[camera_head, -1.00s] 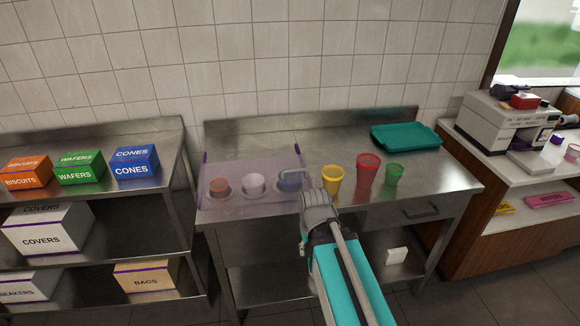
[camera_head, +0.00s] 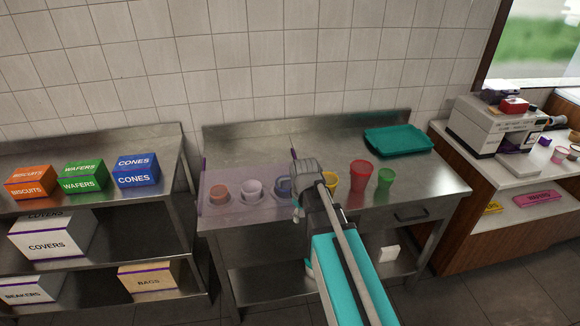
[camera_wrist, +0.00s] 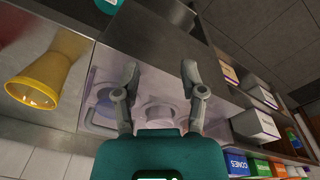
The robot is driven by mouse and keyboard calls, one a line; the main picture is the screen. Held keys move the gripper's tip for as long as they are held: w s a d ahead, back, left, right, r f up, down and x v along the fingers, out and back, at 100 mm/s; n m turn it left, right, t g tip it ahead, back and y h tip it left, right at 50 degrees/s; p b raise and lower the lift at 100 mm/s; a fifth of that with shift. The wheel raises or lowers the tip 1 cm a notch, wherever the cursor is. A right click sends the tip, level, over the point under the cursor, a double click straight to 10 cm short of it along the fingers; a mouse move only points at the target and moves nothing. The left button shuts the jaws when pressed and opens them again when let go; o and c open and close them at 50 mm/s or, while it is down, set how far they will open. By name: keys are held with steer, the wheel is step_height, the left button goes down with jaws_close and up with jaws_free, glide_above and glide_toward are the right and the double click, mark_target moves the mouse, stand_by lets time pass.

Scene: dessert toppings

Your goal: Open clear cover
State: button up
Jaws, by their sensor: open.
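The clear cover (camera_head: 238,168) is a faint purple see-through panel with darker purple side strips. It lies over three small topping cups at the left end of the steel table. Inside are an orange cup (camera_head: 219,192), a white cup (camera_head: 252,188) and a blue cup (camera_head: 283,186), which my gripper partly hides. My gripper (camera_head: 297,212) is at the cover's right front edge, its fingers partly hidden by my wrist. In the wrist view my gripper (camera_wrist: 160,72) has its two fingers spread apart, with nothing between them, over the cover (camera_wrist: 148,85). I cannot tell whether they touch it.
Close right of my gripper stand a yellow cup (camera_head: 331,181), a red cup (camera_head: 361,174) and a green cup (camera_head: 385,182). A teal tray (camera_head: 398,141) lies at the back right. A shelf with boxes (camera_head: 83,177) stands left. The table's middle back is clear.

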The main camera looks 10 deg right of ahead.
steer(key=w+r+n+t+p, duration=0.1)
steer(key=w+r+n+p, duration=1)
steer(key=w, duration=0.5)
step_height(320, 180, up, 3)
steer(key=shift+a+f+p, duration=0.2)
steer(key=shift+p, duration=0.2)
steer(key=shift+w+f, duration=0.1)
steer(key=shift+f, duration=0.05)
steer(key=b, duration=1.4)
glide_toward(290, 176)
steer(key=s+f, duration=0.2)
steer(key=s+a+f, duration=0.1)
steer(key=s+f, duration=0.1)
steer(key=shift+s+a+f, duration=0.1)
steer(key=shift+f, duration=0.3)
